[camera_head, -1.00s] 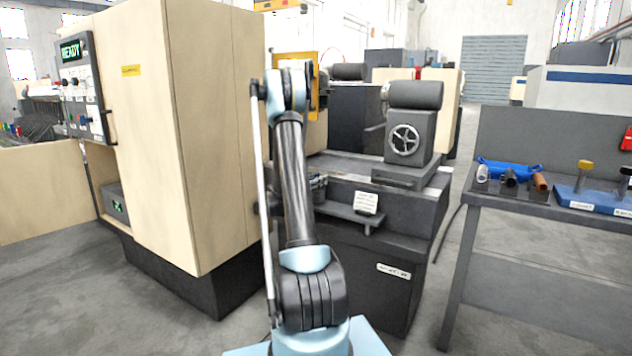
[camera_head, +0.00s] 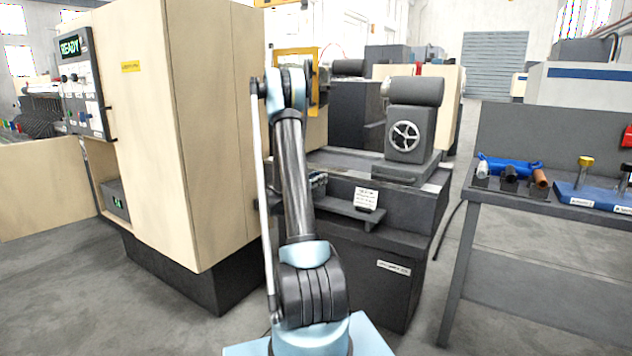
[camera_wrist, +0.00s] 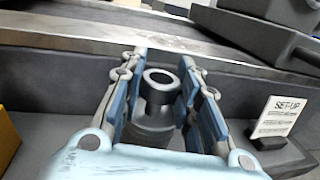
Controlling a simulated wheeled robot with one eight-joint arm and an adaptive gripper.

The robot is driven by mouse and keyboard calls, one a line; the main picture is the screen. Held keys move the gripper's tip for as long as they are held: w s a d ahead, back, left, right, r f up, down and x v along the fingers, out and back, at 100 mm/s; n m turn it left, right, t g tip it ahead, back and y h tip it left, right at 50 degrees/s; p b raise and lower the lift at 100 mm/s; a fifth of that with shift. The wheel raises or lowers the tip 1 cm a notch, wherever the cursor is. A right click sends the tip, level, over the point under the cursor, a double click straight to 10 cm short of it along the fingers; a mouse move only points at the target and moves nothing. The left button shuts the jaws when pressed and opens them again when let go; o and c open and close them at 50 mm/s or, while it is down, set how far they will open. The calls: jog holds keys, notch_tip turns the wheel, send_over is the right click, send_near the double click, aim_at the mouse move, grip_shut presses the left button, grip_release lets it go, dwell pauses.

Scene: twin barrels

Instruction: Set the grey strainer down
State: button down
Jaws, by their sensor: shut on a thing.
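The grey strainer (camera_wrist: 155,112) is a dark grey, round, hollow-topped piece, upright in the wrist view. My gripper (camera_wrist: 163,82) has its blue-lined fingers on both sides of it and is shut on it. The strainer is over or on the grey shelf in front of the machine bed; I cannot tell if its base touches. Its lower part is hidden by my gripper. In the head view my arm hides the gripper and the strainer.
A white SET-UP card (camera_wrist: 278,116) stands on the shelf to the right of my gripper. The machine bed (camera_wrist: 105,36) runs behind. In the head view a tall beige cabinet (camera_head: 200,130) stands close on the left, and a workbench (camera_head: 510,205) with tools on the right.

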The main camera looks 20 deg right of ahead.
jog(key=c, duration=1.1)
grip_release()
jog(key=v, duration=1.2)
